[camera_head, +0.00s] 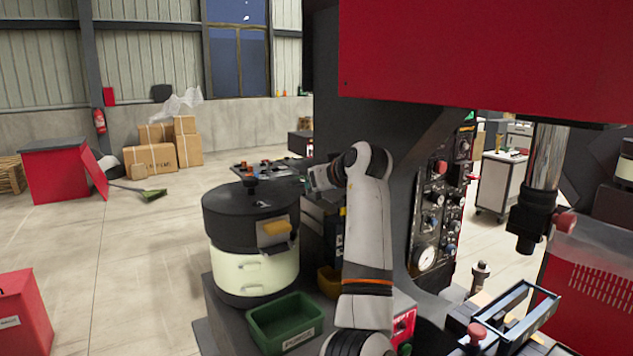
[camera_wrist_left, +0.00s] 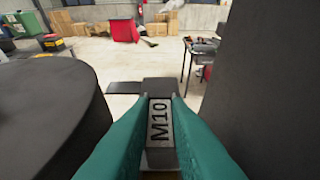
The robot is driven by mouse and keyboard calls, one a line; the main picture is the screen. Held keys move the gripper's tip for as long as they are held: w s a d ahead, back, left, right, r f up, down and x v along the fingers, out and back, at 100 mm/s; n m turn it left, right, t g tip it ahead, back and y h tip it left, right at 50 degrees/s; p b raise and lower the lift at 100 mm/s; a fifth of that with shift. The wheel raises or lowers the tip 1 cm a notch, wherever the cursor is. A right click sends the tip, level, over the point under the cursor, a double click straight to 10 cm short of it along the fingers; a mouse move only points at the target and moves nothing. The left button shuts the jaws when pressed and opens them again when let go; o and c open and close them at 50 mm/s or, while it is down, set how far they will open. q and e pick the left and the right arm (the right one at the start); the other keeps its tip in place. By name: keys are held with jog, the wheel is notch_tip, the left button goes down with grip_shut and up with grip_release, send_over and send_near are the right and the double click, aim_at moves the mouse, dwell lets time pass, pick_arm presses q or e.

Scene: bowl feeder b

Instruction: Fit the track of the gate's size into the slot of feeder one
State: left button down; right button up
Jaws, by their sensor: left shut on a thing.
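My left gripper (camera_wrist_left: 160,100) has teal fingers shut on a track, a grey piece marked M10 (camera_wrist_left: 160,122) with a dark end. In the head view my white left arm (camera_head: 365,235) rises in the middle and its hand (camera_head: 325,177) is beside the feeder, partly hidden. The feeder (camera_head: 250,215) has a black drum top on a cream base (camera_head: 255,272), with a yellow block on its front. In the left wrist view the black drum (camera_wrist_left: 45,115) is left of the held track. The slot and the gate's size cannot be made out. My right gripper is not in view.
A green bin (camera_head: 285,321) stands in front of the feeder, with a yellow bin (camera_head: 328,281) behind it. A red press with a dark column (camera_head: 345,125) and control panel (camera_head: 437,205) stands close on the right. The floor at left is mostly open.

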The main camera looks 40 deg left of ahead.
pick_arm(q)
jog(key=shift+f+b, duration=0.3)
jog(key=shift+f, duration=0.4)
jog(key=c, duration=1.3)
grip_release()
jog(key=shift+f, duration=0.1)
jog(key=b+v, duration=0.3)
jog(key=v, duration=0.8)
jog(key=shift+b, duration=0.35)
jog(key=shift+s+d+r, duration=0.15)
jog(key=shift+d+r, duration=0.15)
jog(key=shift+d, duration=0.2)
